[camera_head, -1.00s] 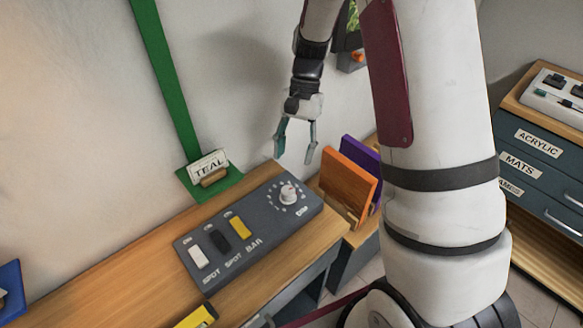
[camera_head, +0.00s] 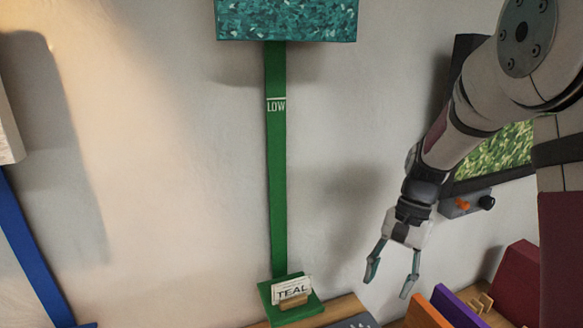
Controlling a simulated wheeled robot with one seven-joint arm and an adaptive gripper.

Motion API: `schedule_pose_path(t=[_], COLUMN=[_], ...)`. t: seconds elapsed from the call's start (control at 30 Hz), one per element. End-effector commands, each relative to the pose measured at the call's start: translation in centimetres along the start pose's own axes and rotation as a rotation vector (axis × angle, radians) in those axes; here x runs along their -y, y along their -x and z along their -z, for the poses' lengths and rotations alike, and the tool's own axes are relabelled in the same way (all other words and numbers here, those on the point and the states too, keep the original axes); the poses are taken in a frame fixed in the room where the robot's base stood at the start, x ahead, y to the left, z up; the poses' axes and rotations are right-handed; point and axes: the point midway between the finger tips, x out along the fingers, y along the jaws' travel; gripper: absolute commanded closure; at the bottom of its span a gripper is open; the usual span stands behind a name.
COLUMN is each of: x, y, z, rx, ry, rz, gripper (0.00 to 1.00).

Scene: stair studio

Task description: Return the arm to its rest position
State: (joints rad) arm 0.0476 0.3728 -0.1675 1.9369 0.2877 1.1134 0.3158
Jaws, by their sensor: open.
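My gripper (camera_head: 392,283) hangs at the end of my arm on the right side of the view, fingers pointing down. Its two fingers are apart and nothing is between them. It is in front of the wall, above the wooden desk (camera_head: 347,303) and the folders. My arm comes down from the upper right, bent at the elbow.
Orange (camera_head: 425,314), purple (camera_head: 458,308) and dark red (camera_head: 518,283) panels stand below right. A small control box (camera_head: 466,203) is on the wall.

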Motion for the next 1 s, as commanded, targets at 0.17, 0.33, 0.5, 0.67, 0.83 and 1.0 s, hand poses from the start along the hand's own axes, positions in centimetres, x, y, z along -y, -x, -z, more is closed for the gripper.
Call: schedule_pose_path(t=[0.17,0.33,0.5,0.67,0.83,1.0], x=[-1.1,-2.6,-4.6,-6.7,-8.8,-10.2], y=[4.2,6.7,8.2,8.8,8.6,8.2], z=[-4.7,-9.0,-13.0,-16.3,-19.0,-20.4], rx=[-0.112,-0.222,-0.338,-0.454,-0.571,-0.647], ry=[0.142,0.276,0.407,0.523,0.631,0.696], rz=[0.028,0.037,0.034,0.02,-0.006,-0.029], gripper=[0.5,0.5,0.5,0.5,0.5,0.5])
